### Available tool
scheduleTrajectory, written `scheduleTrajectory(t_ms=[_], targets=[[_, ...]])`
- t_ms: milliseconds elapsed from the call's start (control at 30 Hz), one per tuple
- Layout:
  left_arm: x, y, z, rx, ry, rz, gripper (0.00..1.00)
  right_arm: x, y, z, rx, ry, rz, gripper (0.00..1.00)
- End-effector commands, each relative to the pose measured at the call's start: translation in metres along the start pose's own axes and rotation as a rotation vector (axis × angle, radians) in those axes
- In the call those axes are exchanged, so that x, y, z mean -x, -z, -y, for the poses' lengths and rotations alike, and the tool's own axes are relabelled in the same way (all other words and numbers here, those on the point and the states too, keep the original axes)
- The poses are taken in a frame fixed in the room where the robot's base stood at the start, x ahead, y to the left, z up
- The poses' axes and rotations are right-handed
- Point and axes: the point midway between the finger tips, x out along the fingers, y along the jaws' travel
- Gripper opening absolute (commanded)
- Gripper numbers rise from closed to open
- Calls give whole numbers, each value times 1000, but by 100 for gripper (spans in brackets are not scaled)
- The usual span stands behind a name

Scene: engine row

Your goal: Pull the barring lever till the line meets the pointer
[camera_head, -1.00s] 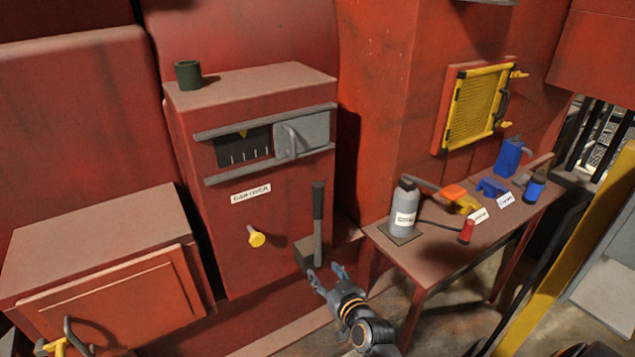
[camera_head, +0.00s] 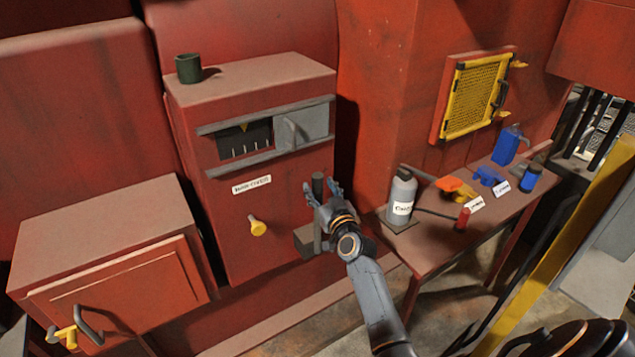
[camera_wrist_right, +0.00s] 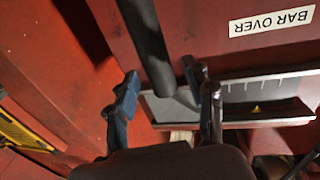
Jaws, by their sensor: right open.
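The barring lever (camera_head: 318,184) is a dark upright handle in front of the red cabinet. My right gripper (camera_head: 322,189) is around its upper part with open fingers. In the right wrist view the lever (camera_wrist_right: 147,42) runs between the spread fingers of the gripper (camera_wrist_right: 162,98); whether any finger touches it I cannot tell. The lever's lower part is partly hidden by my arm in the head view. The dark window (camera_head: 245,145) holds white scale lines, with the yellow pointer (camera_head: 244,127) at its top. My left gripper is not in view.
A grey sliding cover (camera_head: 308,127) sits right of the window. A yellow knob (camera_head: 257,227) sticks out of the cabinet left of the lever. A side table (camera_head: 430,236) to the right bears a grey bottle (camera_head: 401,194) and several tools. A green cup (camera_head: 188,68) stands on top.

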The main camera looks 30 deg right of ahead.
Motion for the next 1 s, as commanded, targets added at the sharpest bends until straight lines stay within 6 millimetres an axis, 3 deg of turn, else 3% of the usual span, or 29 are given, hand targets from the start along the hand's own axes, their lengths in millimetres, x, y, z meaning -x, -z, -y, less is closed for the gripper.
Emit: scheduleTrajectory(t_ms=[200, 533, 567, 800, 1000], targets=[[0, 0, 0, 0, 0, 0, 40, -20, 0, 0, 0, 0, -1, 52], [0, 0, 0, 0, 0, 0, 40, -23, 0, 0, 0, 0, 0, 52], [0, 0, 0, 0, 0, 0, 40, -23, 0, 0, 0, 0, 0, 50], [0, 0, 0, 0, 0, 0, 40, -23, 0, 0, 0, 0, 0, 1], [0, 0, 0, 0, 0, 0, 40, -23, -1, 0, 0, 0, 0, 0]])
